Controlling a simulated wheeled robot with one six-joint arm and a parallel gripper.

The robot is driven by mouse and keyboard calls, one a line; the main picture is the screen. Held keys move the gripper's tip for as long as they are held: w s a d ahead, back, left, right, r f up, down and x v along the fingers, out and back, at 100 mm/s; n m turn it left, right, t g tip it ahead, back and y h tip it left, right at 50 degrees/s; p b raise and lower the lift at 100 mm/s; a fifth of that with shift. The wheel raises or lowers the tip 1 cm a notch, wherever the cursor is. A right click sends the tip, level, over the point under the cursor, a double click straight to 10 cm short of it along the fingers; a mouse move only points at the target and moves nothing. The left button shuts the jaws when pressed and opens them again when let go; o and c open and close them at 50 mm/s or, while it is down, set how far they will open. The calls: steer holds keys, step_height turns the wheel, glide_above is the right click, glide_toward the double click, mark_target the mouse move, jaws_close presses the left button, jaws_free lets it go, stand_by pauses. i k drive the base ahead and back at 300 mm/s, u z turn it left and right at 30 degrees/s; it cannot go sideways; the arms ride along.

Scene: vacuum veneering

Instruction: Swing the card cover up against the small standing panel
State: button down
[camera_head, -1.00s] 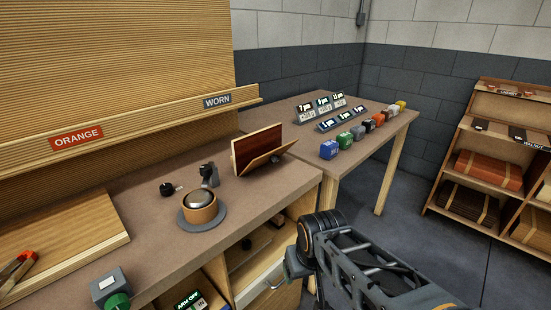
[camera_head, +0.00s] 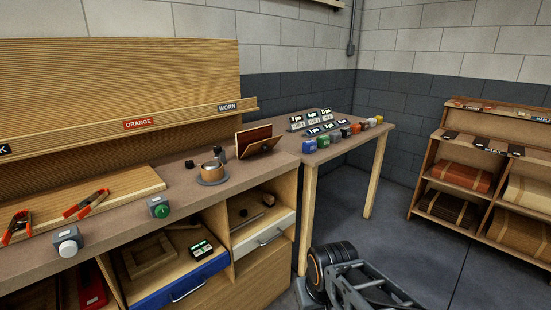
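The small standing panel (camera_head: 246,137) is a dark red-brown board upright near the right end of the workbench. My arm shows at the bottom, right of the bench; the gripper's fingers are not visible. Nothing of mine touches the card or panel.
A side table (camera_head: 345,142) behind holds coloured blocks and small displays. A blue drawer (camera_head: 182,282) and a pale drawer (camera_head: 264,237) sit under the bench. Floor is clear between bench and shelf rack (camera_head: 431,171).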

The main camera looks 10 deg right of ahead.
mark_target(264, 146)
steer(key=u, duration=0.75)
steer(key=i, duration=1)
steer(key=z, duration=0.4)
